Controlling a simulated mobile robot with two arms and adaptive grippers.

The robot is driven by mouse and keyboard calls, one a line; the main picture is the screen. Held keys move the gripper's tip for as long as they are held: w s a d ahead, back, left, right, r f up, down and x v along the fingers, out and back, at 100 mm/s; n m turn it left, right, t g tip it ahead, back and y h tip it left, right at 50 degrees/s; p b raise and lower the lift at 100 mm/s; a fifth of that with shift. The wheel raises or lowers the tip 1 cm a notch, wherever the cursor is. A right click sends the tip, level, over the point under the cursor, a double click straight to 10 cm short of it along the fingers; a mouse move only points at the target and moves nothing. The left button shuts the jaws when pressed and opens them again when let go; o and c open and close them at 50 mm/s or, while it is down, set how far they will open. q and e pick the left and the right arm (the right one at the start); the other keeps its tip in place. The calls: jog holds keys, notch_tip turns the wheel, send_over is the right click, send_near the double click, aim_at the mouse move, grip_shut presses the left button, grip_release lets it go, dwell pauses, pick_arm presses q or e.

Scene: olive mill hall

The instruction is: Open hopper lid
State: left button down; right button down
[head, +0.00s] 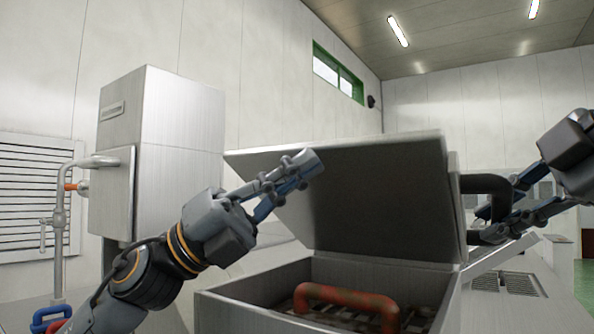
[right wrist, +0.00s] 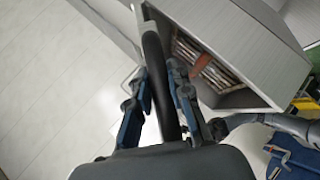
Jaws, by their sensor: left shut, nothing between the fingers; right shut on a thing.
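The hopper lid (head: 385,195) is a flat steel panel, tilted up and standing open above the steel hopper box (head: 235,307). A black handle (head: 490,184) sticks out from the lid's right side. My right gripper (head: 490,224) is shut on this handle; the right wrist view shows the dark handle (right wrist: 158,75) between its fingers. My left gripper (head: 312,168) is shut and empty, in front of the lid's left part, and hides some of it. I cannot tell whether it touches the lid. Inside the hopper, a worn red bar (head: 345,296) lies above a grate.
A tall steel cabinet (head: 165,150) with a pipe (head: 60,215) stands at the left. A steel surface with a slotted drain (head: 508,284) is at the right. The right wrist view shows pale tiled floor (right wrist: 50,80) at the left.

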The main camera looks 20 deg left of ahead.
pick_arm(q)
jog(key=shift+r, duration=0.1)
jog(key=shift+r, duration=0.2)
jog(key=shift+w+r+n+t+y, duration=0.2)
jog(key=shift+r+n+t+y, duration=0.15)
jog(key=shift+n, duration=0.35)
pick_arm(e)
jog(key=shift+a, duration=0.15)
pick_arm(q)
jog(key=shift+w+a+r+n+t+y, duration=0.25)
jog(key=shift+w+n+t, duration=0.15)
jog(key=shift+n, duration=0.1)
pick_arm(e)
jog(key=shift+a+f, duration=0.1)
jog(key=shift+f, duration=0.05)
pick_arm(q)
jog(key=shift+f, duration=0.1)
pick_arm(e)
jog(key=c, duration=1.7)
grip_release()
jog(key=o, duration=0.5)
jog(key=shift+s+d, duration=0.2)
jog(key=shift+d, duration=0.1)
pick_arm(q)
jog(key=shift+s+d, duration=0.1)
jog(key=shift+d, duration=0.2)
pick_arm(e)
jog(key=shift+w, duration=0.1)
